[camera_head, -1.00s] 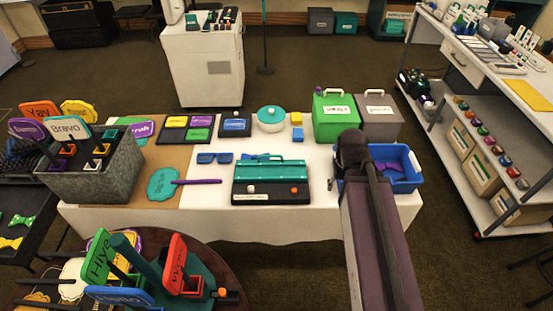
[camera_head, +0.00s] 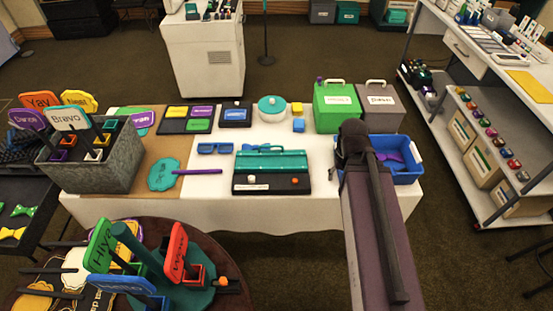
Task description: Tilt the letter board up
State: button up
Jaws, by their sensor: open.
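My arm comes up from the bottom right, right of the board. My gripper is not clearly visible; the arm hides it. A small dark part shows by the blue bin's left side, apart from the board, but I cannot tell what it is.
A blue bin (camera_head: 412,174) stands behind my arm, with green (camera_head: 334,108) and grey (camera_head: 381,106) boxes beyond. Blue glasses (camera_head: 215,148), a purple stick (camera_head: 198,171) and a teal round pot (camera_head: 271,108) surround the board. Signs crowd the front-left round table. The cloth before the board is clear.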

jog(key=shift+c, duration=1.2)
notch_tip(320, 180, up, 5)
jog(key=n+t+p, duration=0.2)
jog(key=n+p, duration=0.3)
jog(key=n, duration=1.4)
send_over(272, 146)
jog(key=s, duration=0.3)
jog(key=shift+w+d+r, duration=0.1)
jog(key=shift+r, duration=0.1)
jog(key=shift+f, duration=0.25)
jog(key=w+f+b, duration=0.1)
jog(key=f+b, duration=0.7)
jog(key=b, duration=0.1)
jog(key=w+f+b, duration=0.1)
jog(key=f+b, duration=0.3)
jog(key=f, duration=0.1)
jog(key=shift+w, duration=0.35)
